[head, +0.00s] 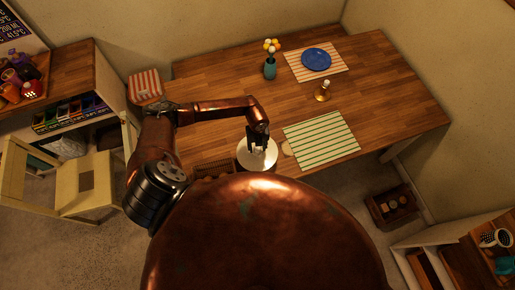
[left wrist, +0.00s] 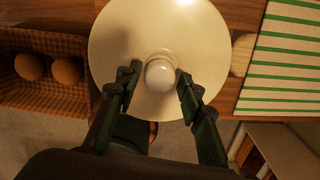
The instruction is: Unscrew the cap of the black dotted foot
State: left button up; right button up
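A round white disc (left wrist: 120,40) lies at the table's near edge, with a rounded white knob (left wrist: 160,75) at its middle. The disc also shows in the head view (head: 270,158). My left gripper (left wrist: 159,88) is open above the disc, its two dark fingers on either side of the knob with a gap to each. In the head view my left gripper (head: 258,143) points down over the disc and hides its middle. A white piece with black dots (head: 488,238) is at the lower right; I cannot tell whether it is the dotted foot. My right gripper is out of view.
A brown basket (left wrist: 45,93) with round brown items is left of the disc. A green-striped mat (head: 322,138) is to its right. A brass piece with a white top (head: 322,92), a vase (head: 270,68) and a blue plate (head: 316,59) stand farther back. The middle of the table is clear.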

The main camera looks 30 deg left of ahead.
pick_arm(q)
jog(key=shift+f+m, duration=0.1)
jog(key=shift+m, duration=0.7)
jog(key=m+b, duration=0.2)
jog(key=m, duration=0.1)
jog(key=shift+f, duration=0.1)
jog(key=shift+m+b, duration=0.35)
jog(key=shift+m, duration=0.25)
jog(key=shift+a+m+b, duration=0.1)
jog(key=shift+m+b, duration=0.55)
jog(key=shift+m, duration=0.35)
jog(key=shift+m+b, duration=0.55)
jog(key=shift+m, duration=0.55)
jog(key=shift+m+b, duration=0.7)
jog(key=shift+m, duration=0.3)
jog(key=shift+m+b, duration=0.4)
jog(key=shift+m, duration=0.5)
jog(key=shift+s, duration=0.1)
